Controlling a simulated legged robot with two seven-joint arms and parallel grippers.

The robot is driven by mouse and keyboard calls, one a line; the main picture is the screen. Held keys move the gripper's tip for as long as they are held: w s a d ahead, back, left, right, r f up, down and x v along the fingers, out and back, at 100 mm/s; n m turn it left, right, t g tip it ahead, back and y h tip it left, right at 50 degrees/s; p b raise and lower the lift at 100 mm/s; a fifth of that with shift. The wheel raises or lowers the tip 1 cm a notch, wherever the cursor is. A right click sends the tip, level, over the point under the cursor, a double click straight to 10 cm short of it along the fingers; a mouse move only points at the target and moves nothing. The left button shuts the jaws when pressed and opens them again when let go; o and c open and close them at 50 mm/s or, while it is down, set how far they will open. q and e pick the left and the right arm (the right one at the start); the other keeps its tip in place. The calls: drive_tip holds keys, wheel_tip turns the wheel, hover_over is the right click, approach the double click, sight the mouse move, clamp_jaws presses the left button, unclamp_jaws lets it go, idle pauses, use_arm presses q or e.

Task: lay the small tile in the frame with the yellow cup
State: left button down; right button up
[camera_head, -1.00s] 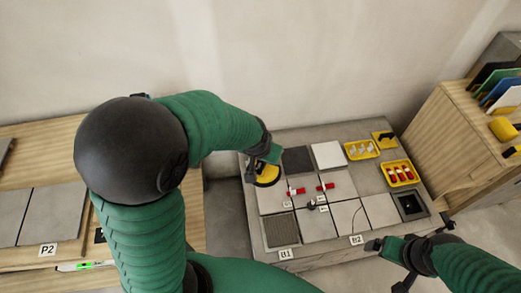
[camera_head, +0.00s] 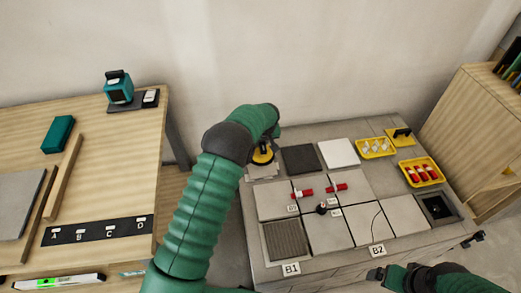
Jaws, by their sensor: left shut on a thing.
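My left gripper (camera_head: 268,143) is at the back left corner of the grey work table, shut on the yellow cup (camera_head: 262,155). The gripper is partly hidden behind my own wrist. Small pale tiles (camera_head: 263,171) show just under and in front of the cup; I cannot tell whether the cup touches them. A small dark square frame (camera_head: 437,208) lies at the table's right end, far from the cup. My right gripper (camera_head: 378,273) is low at the table's front edge, away from the tiles; its jaw opening is not clear.
Large grey tiles (camera_head: 327,229) with red clips (camera_head: 303,193) cover the middle. A dark tile (camera_head: 300,159) and a white tile (camera_head: 339,153) lie behind. Yellow trays (camera_head: 376,148) stand back right. A wooden bench (camera_head: 110,190) is left, with a gap between.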

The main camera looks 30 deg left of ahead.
use_arm(q)
drive_tip(key=shift+f, duration=0.3)
wheel_tip(320, 180, down, 5)
drive_tip(key=b, duration=0.4)
drive_tip(key=shift+a+f+b, duration=0.1)
drive_tip(key=shift+f+b, duration=0.1)
drive_tip(key=shift+b, duration=0.1)
drive_tip(key=shift+f, duration=0.3)
drive_tip(key=shift+r, duration=0.1)
drive_tip(key=c, duration=1.2)
unclamp_jaws()
